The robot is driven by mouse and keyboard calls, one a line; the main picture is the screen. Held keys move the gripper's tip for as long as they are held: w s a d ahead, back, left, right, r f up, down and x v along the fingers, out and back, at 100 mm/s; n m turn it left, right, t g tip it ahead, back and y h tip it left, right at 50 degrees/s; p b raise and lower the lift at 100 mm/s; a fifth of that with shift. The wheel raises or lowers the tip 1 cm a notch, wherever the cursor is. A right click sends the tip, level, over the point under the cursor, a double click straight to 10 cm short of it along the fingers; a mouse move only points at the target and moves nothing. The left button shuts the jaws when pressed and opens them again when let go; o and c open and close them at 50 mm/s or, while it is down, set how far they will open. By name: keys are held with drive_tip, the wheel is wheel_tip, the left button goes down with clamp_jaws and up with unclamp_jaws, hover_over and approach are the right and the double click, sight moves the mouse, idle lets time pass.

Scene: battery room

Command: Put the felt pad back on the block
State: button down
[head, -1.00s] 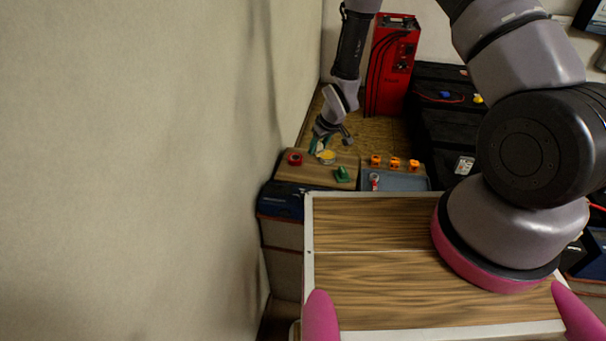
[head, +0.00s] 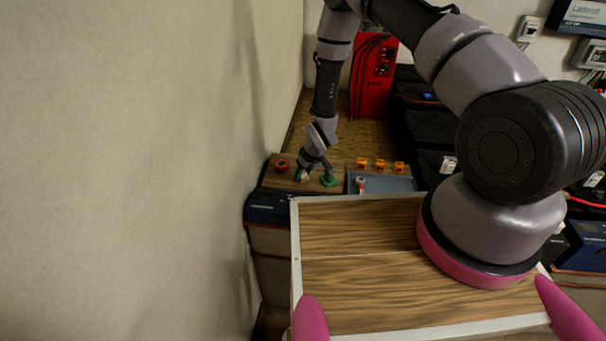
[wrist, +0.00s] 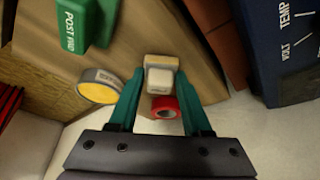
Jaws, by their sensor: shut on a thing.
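My gripper (head: 308,172) is shut on a small pale piece with a tan layer, which I take for the felt pad (wrist: 160,78). In the wrist view it sits between the teal fingertips. In the head view the pad (head: 305,175) is a small whitish spot, mostly covered by the gripper. The green block (wrist: 80,22), with white lettering starting "POST", stands apart at the wrist view's upper left. In the head view the green block (head: 328,181) is just right of my gripper on the wooden board (head: 270,179). No pad shows on its visible faces.
A red ring (head: 281,164) lies on the board left of my gripper. A grey-blue tray (head: 390,185) and several orange pieces (head: 380,164) are to the right. A wall (head: 130,170) bounds the left.

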drive_tip(key=shift+f, duration=0.15)
drive_tip(key=shift+c, duration=1.7)
unclamp_jaws()
drive_tip(key=s+d+r+m+t, duration=0.15)
drive_tip(key=d+r, duration=0.25)
drive_tip(key=r, duration=1)
drive_tip(key=d+r+m+h, duration=0.15)
drive_tip(key=d+r, duration=0.25)
drive_tip(key=r, duration=0.9)
drive_tip(key=s+d+r+m+y, duration=0.15)
drive_tip(key=d+r, duration=0.25)
drive_tip(key=r, duration=1)
drive_tip(key=s+d+r+m+t, duration=0.1)
drive_tip(key=s+d+r+m, duration=0.2)
drive_tip(key=s+r, duration=0.7)
drive_tip(key=s+d+r+m+t, duration=0.1)
drive_tip(key=s+d+r+m, duration=0.2)
drive_tip(key=s+r, duration=0.7)
drive_tip(key=shift+s+d+r+h, duration=0.3)
drive_tip(key=shift+s+d, duration=0.55)
drive_tip(key=shift+d, duration=0.3)
